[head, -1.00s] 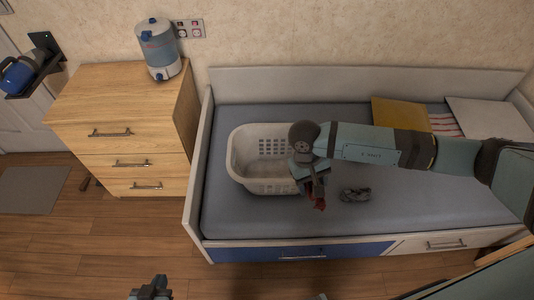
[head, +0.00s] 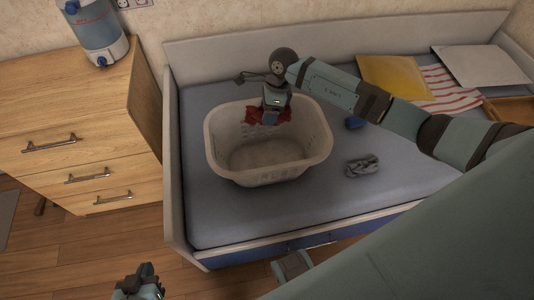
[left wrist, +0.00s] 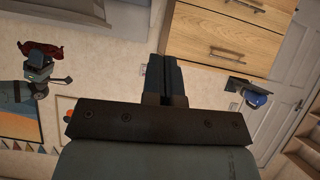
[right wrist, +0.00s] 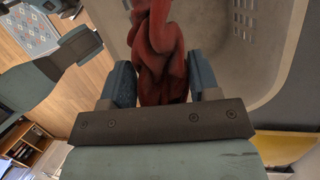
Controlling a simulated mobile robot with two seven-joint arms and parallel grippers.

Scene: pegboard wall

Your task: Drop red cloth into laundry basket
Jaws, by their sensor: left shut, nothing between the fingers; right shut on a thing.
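The white laundry basket (head: 222,150) stands on the bed, and its inside looks empty. My right gripper (head: 268,116) is over the far part of the basket and is shut on the red cloth (head: 256,116), which hangs bunched from the fingers. In the right wrist view the red cloth (right wrist: 160,55) is pinched between the two blue fingers, with the basket (right wrist: 250,60) behind it. My left gripper (head: 148,272) is low at the front, away from the bed, shut and empty; its closed fingers show in the left wrist view (left wrist: 168,75).
A grey crumpled cloth (head: 362,166) and a small blue item (head: 355,122) lie on the bed right of the basket. A yellow folder (head: 393,77), a striped cloth (head: 450,90) and a white board (head: 484,66) lie further right. A wooden dresser (head: 70,130) stands left of the bed.

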